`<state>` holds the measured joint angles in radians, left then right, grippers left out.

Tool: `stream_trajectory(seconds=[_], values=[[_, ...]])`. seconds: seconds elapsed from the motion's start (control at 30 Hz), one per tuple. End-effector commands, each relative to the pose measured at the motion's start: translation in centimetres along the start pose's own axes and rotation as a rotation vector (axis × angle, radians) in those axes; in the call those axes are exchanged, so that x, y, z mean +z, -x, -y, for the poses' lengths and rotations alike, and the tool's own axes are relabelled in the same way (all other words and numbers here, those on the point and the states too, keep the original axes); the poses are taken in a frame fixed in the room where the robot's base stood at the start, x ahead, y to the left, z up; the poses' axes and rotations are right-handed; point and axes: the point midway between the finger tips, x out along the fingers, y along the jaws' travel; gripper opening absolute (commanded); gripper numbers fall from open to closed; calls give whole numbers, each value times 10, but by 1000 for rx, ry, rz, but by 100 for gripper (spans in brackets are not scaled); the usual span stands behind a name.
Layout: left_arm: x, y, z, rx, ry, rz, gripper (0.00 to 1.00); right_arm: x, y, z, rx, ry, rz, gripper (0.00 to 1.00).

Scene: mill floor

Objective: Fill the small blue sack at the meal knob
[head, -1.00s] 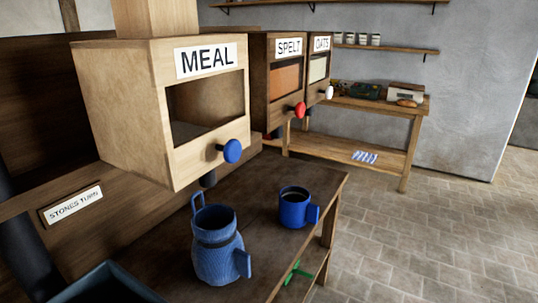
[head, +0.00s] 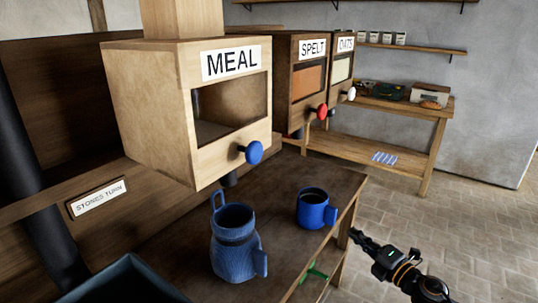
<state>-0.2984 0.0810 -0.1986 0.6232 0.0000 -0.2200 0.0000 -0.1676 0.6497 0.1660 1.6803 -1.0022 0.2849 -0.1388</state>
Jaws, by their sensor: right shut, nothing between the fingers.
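The small blue sack (head: 233,246) stands upright and open at the top on the wooden bench, with a loop at its rim and a tab on its right side. The blue meal knob (head: 254,152) sticks out from the front of the pale wooden MEAL bin (head: 150,110), above and behind the sack. A dark spout (head: 229,180) shows under the bin, behind the sack. The sack's inside looks dark; its contents cannot be told. My right gripper (head: 357,238) is shut and empty, right of the bench edge, apart from the sack and knob. My left gripper is out of view.
A dark tray (head: 115,284) is at the front left. SPELT (head: 308,75) and OATS (head: 342,68) bins stand behind. A green handle (head: 315,273) sits below the bench edge. The floor at right is clear.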

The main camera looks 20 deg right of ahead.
Motion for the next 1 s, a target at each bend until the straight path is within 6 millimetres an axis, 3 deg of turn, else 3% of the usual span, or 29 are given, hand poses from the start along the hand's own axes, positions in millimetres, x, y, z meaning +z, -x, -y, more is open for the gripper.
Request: stream_trajectory(seconds=[0.03,0.1,0.2,0.3,0.4,0.5,1.0], values=[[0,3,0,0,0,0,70,-3,-4,-66,83,184,-65,0],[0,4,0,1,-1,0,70,-18,-1,-137,171,437,-141,0],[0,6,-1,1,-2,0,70,-47,13,-212,266,764,-220,0],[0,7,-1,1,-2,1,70,-74,29,-258,327,1025,-264,0],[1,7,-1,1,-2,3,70,-92,42,-283,361,1199,-283,0],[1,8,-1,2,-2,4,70,-101,48,-294,376,1291,-290,0],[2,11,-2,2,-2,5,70,-105,47,-299,380,1314,-290,0]])
